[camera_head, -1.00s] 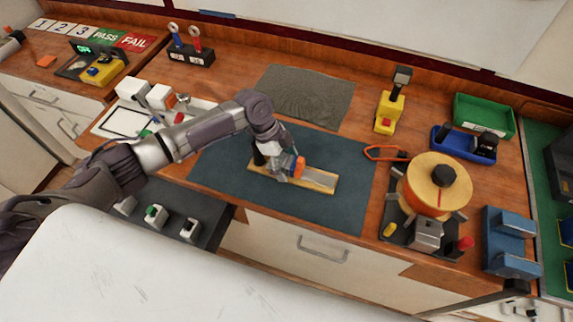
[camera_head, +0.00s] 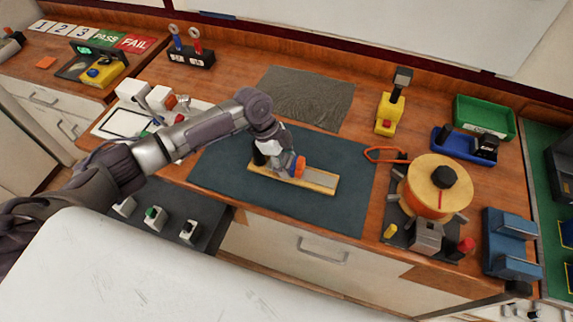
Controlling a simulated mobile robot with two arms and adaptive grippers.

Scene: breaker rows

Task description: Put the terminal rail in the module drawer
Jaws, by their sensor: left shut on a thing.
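The terminal rail (camera_head: 318,180) lies on the dark blue mat (camera_head: 225,185). It is a long pale wooden base with a grey strip, an orange block near its middle and a black piece at its left end. My left gripper (camera_head: 287,168) reaches down over the rail and is shut on it beside the orange block; my wrist hides part of the rail's left half and the fingertips. The module drawer (camera_head: 172,238) stands open below the counter at the left, dark inside, with a few small white modules. My arm covers part of the drawer's far side. My right gripper is not in view.
A white tray (camera_head: 104,131) with parts lies left of the mat, beneath my forearm. An orange spool stand (camera_head: 437,187), a yellow tool (camera_head: 387,112), a blue bin (camera_head: 455,145) and a green bin (camera_head: 485,117) stand at the right. A grey mat (camera_head: 305,95) behind is clear.

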